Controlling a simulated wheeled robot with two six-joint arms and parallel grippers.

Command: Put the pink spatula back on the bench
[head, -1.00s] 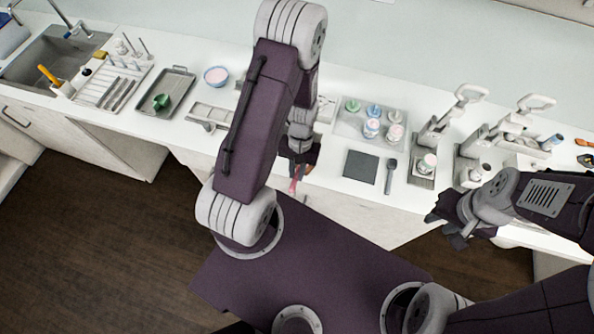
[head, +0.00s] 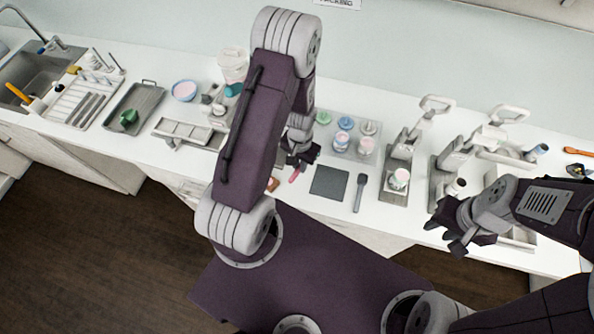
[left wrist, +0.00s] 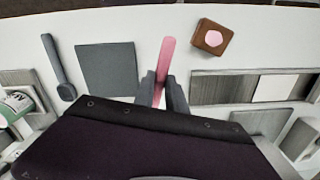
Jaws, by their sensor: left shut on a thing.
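The pink spatula (head: 295,174) is held in my left gripper (head: 300,158), over the front part of the white bench (head: 140,152). In the left wrist view the spatula (left wrist: 166,54) sticks out between the two shut fingers (left wrist: 164,90), with the white bench top behind it. Its other end is hidden by the gripper. I cannot tell whether the spatula touches the bench. My right gripper (head: 452,228) is empty, its fingers spread, near the bench's front edge at the right.
A dark grey mat (head: 329,183) and a dark grey spatula (head: 360,192) lie right of my left gripper. A brown block with a pink top (left wrist: 212,37) lies close to the pink spatula. A tray of cups (head: 345,130) and metal stands (head: 398,170) are behind and right.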

